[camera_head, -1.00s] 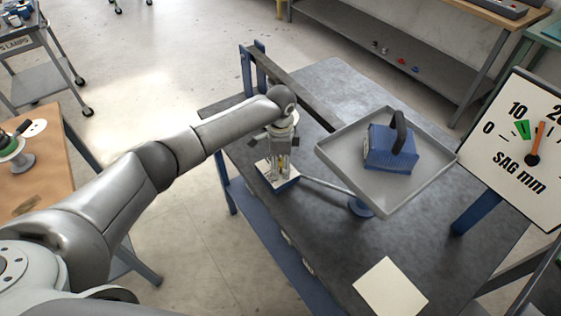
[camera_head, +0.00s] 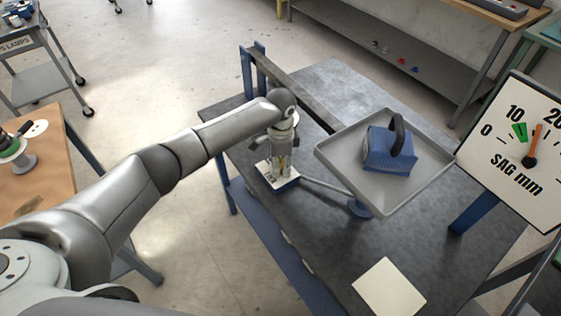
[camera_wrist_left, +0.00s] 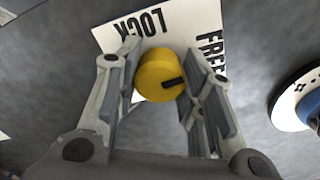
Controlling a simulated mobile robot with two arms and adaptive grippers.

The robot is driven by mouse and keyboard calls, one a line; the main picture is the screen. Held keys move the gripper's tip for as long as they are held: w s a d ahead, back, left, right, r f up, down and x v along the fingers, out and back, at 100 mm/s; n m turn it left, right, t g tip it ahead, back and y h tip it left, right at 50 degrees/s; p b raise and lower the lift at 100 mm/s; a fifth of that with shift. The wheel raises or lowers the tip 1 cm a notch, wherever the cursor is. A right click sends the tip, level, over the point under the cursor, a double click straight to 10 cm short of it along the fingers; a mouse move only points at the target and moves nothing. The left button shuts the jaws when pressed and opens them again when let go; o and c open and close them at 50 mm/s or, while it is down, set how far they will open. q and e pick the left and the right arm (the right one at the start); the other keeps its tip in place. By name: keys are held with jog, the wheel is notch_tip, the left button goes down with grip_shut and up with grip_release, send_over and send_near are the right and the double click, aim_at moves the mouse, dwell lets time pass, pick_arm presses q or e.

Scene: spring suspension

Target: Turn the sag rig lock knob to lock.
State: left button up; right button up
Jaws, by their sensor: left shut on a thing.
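The yellow lock knob (camera_wrist_left: 160,75) shows in the left wrist view, with a black pointer mark directed to the right, towards the FREE side. It stands on a white label plate (camera_wrist_left: 190,22) printed LOCK at upper left and FREE at right. My left gripper (camera_wrist_left: 161,66) is shut on the knob, one finger on each side. In the head view my left gripper (camera_head: 279,168) points down over the label plate (camera_head: 264,171) on the dark table, and it hides the knob. My right gripper is not in view.
A grey tray (camera_head: 335,160) holding a blue weight (camera_head: 388,158) with a black handle stands close to the right of the gripper. A sag gauge (camera_head: 516,178) with an orange needle stands at the right. A cream card (camera_head: 389,288) lies at the table's front.

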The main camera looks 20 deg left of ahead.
pick_arm(q)
jog(key=n+p, duration=0.3)
jog(key=shift+s+d+r, duration=0.1)
jog(key=shift+r, duration=0.15)
jog(key=n+p, duration=0.4)
jog(key=shift+f+n, duration=0.1)
jog(key=shift+n, duration=0.2)
jog(key=n+p, duration=0.3)
jog(key=n, duration=0.2)
jog(key=shift+f+n+p, duration=0.1)
jog(key=shift+n+p, duration=0.6)
jog(key=shift+n, duration=1.4)
jog(key=o, duration=1)
jog(key=shift+o, duration=0.2)
